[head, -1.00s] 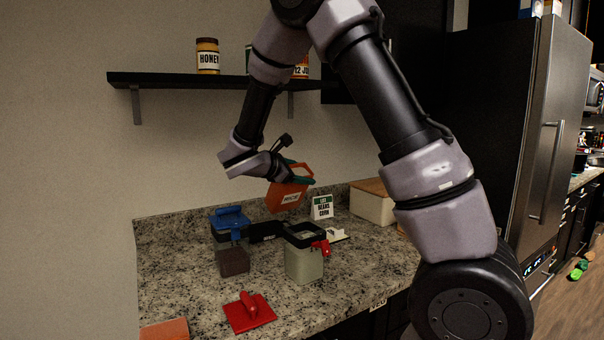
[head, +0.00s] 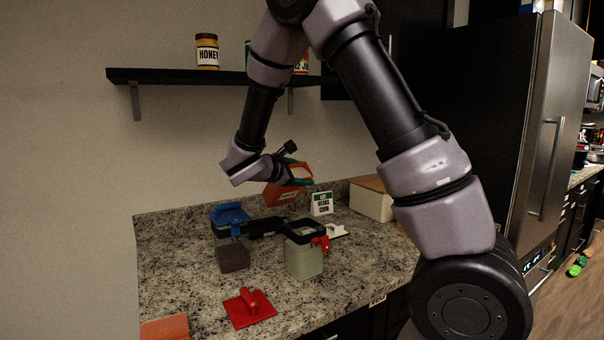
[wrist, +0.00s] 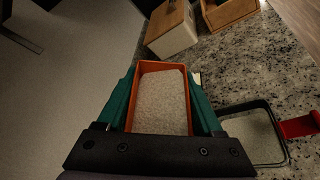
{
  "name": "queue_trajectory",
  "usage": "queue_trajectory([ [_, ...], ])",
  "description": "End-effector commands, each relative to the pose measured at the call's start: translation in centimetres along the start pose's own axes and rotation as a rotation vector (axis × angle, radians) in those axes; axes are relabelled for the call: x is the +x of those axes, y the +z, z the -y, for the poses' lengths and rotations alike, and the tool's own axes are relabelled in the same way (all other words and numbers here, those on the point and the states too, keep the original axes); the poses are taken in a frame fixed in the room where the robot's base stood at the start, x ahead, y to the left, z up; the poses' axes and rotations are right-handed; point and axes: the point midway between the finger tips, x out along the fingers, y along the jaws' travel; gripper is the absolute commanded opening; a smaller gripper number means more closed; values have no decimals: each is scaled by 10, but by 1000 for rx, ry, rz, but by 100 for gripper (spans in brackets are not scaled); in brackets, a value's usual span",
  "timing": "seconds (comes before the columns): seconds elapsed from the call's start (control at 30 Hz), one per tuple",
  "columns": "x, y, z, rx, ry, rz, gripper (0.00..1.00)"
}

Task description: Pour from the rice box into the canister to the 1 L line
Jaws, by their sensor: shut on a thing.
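The orange rice box (head: 284,193) is held in the air above the back of the counter, behind and slightly left of the canister. The wrist view looks into the open box (wrist: 161,100), where pale grains lie. My gripper (head: 290,176) is shut on the box, its green fingers (wrist: 203,107) along two sides. The clear canister (head: 304,262) stands open on the counter with a black rim and a red clasp (head: 321,243). It looks pale inside; its fill level and 1 L line cannot be made out. Its rim shows lower right in the wrist view (wrist: 281,140). No falling grains are visible.
A blue-lidded canister (head: 232,257) with dark contents stands left. A red lid (head: 250,308) lies in front on the granite counter (head: 185,285). A small sign (head: 321,204) and a wood-lidded bin (head: 371,203) stand behind. A shelf (head: 170,77) hangs above.

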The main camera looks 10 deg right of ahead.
Motion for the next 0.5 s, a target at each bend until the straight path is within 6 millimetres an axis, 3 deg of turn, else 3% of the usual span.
queue_trajectory([
  [0.5, 2, -3, 4, 67, 28, 1, 0],
])
